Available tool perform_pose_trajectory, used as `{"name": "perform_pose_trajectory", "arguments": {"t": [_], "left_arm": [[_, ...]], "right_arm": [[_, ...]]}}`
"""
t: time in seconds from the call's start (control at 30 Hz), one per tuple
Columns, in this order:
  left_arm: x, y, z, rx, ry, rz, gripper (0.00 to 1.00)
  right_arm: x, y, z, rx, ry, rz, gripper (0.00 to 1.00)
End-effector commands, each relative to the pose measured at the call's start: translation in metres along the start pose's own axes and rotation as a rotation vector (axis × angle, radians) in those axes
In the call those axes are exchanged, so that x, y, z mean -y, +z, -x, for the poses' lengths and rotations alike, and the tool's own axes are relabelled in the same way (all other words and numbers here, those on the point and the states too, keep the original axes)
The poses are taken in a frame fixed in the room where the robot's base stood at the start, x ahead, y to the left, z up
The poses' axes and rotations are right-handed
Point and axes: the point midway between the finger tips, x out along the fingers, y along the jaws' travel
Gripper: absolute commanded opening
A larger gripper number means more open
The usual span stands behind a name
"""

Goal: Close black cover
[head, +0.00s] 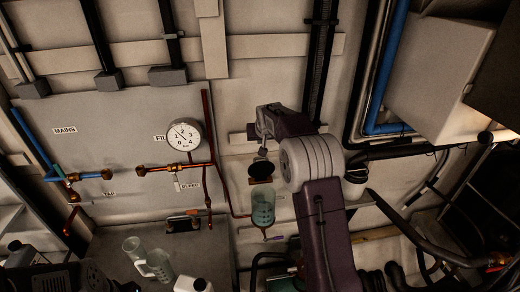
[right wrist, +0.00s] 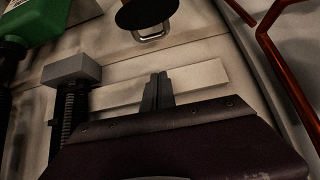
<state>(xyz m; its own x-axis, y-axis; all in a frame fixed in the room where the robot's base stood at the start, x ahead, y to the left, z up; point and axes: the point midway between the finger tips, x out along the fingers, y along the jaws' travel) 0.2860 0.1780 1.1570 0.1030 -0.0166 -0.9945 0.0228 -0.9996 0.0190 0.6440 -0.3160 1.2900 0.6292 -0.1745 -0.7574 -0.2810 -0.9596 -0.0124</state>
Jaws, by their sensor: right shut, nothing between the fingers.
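The black cover (head: 261,169) is a dark round disc on the wall, just above a pale green translucent jar (head: 263,208). It appears raised, apart from the jar's top. In the right wrist view, the black cover (right wrist: 146,12) is at the top edge, partly cut off, with a metal loop at its rim. My right gripper (head: 262,150) is just above the cover in the head view, partly hidden by its own wrist. Its fingers (right wrist: 157,88) are together and empty, short of the cover. My left gripper is not clearly in view.
A pressure gauge (head: 184,134) and copper pipes (head: 207,150) are on the wall left of the cover. A blue pipe (head: 388,70) and a pale box (head: 440,75) are at the right. A clear jug (head: 157,264) stands below left. A green container (right wrist: 38,28) shows in the wrist view.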

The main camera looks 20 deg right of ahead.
Motion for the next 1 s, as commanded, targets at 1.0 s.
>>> {"name": "perform_pose_trajectory", "arguments": {"t": [1.0], "left_arm": [[-0.001,-0.005,0.043,-0.001,0.000,0.000,0.36]], "right_arm": [[0.000,0.037,-0.052,-0.001,0.000,0.000,0.00]]}}
